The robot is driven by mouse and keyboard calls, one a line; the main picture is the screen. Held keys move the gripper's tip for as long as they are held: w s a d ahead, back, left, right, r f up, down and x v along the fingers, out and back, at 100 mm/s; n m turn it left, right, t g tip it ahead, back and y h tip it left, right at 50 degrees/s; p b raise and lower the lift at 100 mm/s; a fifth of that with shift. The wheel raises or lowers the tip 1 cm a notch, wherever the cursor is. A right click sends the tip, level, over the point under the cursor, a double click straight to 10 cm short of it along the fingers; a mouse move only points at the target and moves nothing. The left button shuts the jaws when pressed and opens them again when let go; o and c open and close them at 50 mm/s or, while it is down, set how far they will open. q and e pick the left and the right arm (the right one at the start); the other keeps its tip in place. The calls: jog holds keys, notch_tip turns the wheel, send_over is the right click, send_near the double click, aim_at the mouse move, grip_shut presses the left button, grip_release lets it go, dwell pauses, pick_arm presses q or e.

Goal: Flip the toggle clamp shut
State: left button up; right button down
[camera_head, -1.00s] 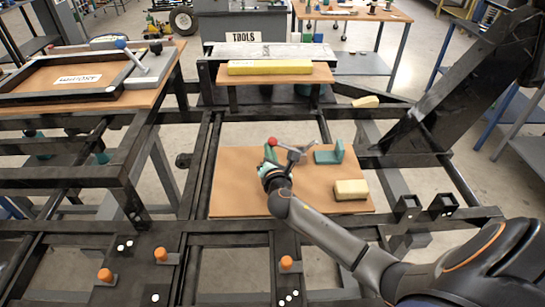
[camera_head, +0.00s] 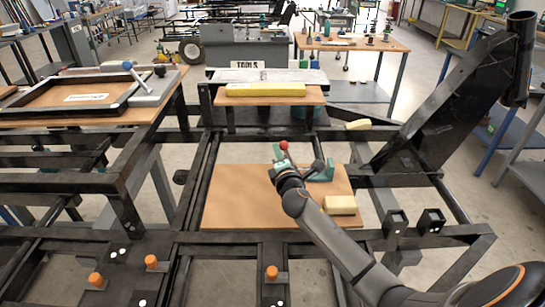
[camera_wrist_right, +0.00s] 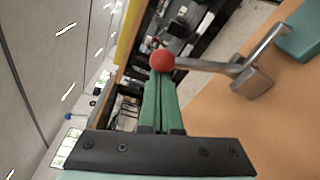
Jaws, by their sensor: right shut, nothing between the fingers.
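The toggle clamp is a grey lever with a red ball knob (camera_head: 283,145), above the brown board. In the right wrist view, its grey handle runs from the red ball (camera_wrist_right: 162,60) to a grey block (camera_wrist_right: 252,81), with a bar slanting up towards a teal piece (camera_wrist_right: 302,32). The teal bracket (camera_head: 322,174) stands on the board beside the clamp. My right gripper (camera_head: 277,156) has its green fingers (camera_wrist_right: 161,75) together and empty, with their tips right by the ball; contact cannot be told. My arm hides part of the clamp. My left gripper is out of view.
The brown board (camera_head: 235,203) lies in a black steel frame. A pale yellow block (camera_head: 340,205) sits on its right side. A longer yellow bar (camera_head: 265,90) lies on a shelf behind. A slanted black beam (camera_head: 440,105) rises at right. The board's left half is clear.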

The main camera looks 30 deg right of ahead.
jog(key=shift+s+d+r+m, duration=0.25)
jog(key=shift+d+m, duration=0.15)
jog(key=shift+m, duration=0.2)
jog(key=shift+d, duration=0.2)
jog(key=shift+s, duration=0.1)
